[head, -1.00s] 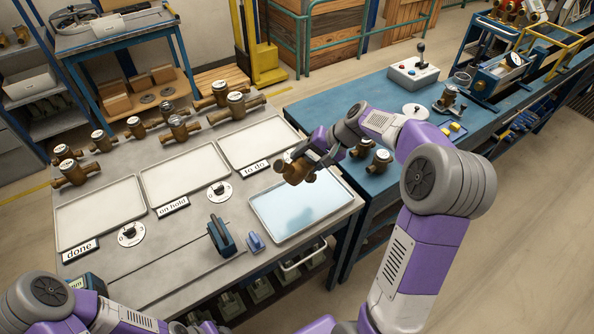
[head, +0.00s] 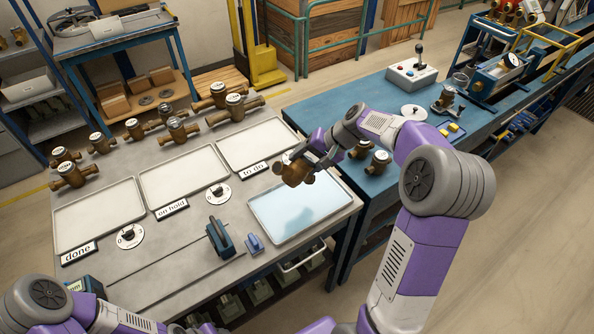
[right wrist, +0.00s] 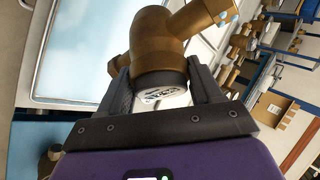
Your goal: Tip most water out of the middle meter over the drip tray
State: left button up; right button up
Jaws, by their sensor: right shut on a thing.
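My right gripper (head: 315,158) is shut on a brass water meter (head: 294,172) and holds it above the drip tray (head: 262,228), a shallow tray with a pale blue surface. In the right wrist view the meter (right wrist: 158,45) sits between the two dark fingers (right wrist: 160,88), its white dial face (right wrist: 163,94) toward the palm and a pipe end out to the upper right. The meter is tilted in the head view.
Empty trays labelled done (head: 70,232), on hold (head: 150,190) and to do (head: 240,155) line the grey table. Several brass meters stand behind them. Two meters (head: 380,160) stand on the blue bench, close to my right arm. A blue clamp (head: 220,238) stands left of the drip tray.

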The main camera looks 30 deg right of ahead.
aim_at(296, 175)
jog(key=a, duration=0.1)
jog(key=s+a+n+h+b, duration=0.1)
jog(key=s+a+h, duration=0.1)
jog(key=shift+a+f+n, duration=0.2)
jog(key=shift+f+n, duration=0.1)
jog(key=shift+f, duration=0.05)
jog(key=shift+s+a+r+h+b, duration=0.1)
jog(key=shift+s+a+h+b, duration=0.1)
jog(key=shift+a+h+b, duration=0.45)
jog(key=shift+r+t+h, duration=0.3)
jog(key=shift+h, duration=0.55)
jog(key=shift+w+a+r+h+b, duration=0.25)
jog(key=shift+r+h+b, duration=0.15)
jog(key=shift+r+h, duration=0.25)
jog(key=shift+w+a+r+n+h+b, duration=0.2)
jog(key=shift+w+r+h, duration=0.1)
jog(key=shift+r+h, duration=0.3)
jog(key=shift+w+a+r+n+h+b, duration=0.1)
jog(key=shift+w+a+r+h+b, duration=0.15)
jog(key=shift+r+h, duration=0.3)
jog(key=shift+w+a+r, duration=0.1)
jog(key=shift+w+r, duration=0.1)
jog(key=shift+r, duration=0.45)
